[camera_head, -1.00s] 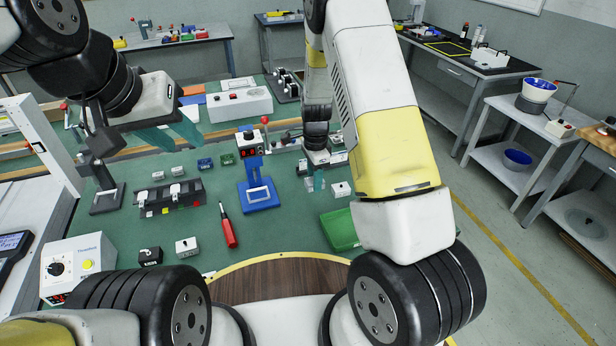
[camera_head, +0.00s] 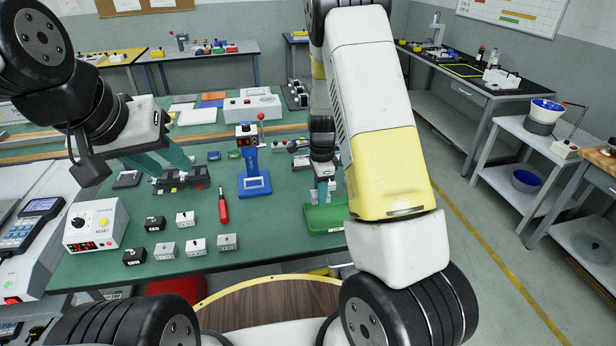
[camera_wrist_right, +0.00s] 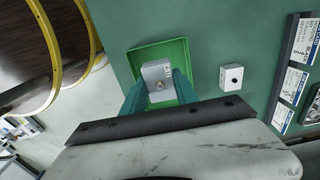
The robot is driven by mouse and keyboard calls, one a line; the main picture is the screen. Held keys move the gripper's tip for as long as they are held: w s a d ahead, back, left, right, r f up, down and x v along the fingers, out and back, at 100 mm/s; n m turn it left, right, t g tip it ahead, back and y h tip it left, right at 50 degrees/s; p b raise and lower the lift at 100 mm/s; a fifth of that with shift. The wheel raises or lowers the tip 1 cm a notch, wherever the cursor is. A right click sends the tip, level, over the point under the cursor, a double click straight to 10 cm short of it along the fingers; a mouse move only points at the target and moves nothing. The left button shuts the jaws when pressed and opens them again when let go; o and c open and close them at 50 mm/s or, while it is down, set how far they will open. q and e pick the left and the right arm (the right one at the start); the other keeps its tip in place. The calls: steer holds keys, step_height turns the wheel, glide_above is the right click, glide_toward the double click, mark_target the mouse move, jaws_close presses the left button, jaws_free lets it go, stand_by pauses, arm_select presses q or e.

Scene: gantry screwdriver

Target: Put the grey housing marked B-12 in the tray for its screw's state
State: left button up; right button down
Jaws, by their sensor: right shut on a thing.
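My right gripper (camera_wrist_right: 158,90) is shut on a grey housing (camera_wrist_right: 156,72) with a screw head on its face and a small label that I cannot read surely. In the right wrist view the housing is in front of the green tray (camera_wrist_right: 184,46), over its inside; its height above the floor is unclear. In the head view the right gripper (camera_head: 322,190) is at the far edge of the green tray (camera_head: 325,222), and the arm hides part of the tray. My left gripper (camera_head: 172,163) is open and seems empty, in front of the black fixture (camera_head: 182,181) in the picture.
A light housing (camera_wrist_right: 231,77) stands beside the tray. Several grey housings (camera_head: 196,246) and black ones (camera_head: 135,256) stand front left. A red screwdriver (camera_head: 223,207), a blue stand (camera_head: 254,183) and a control box (camera_head: 96,226) are on the green table. Its front middle is clear.

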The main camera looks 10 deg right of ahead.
mark_target(319, 220)
steer(key=shift+f, duration=3.9)
steer(key=shift+f, duration=0.3)
steer(key=c, duration=0.9)
jaws_free()
steer(key=shift+o, duration=0.2)
steer(key=shift+r, duration=0.1)
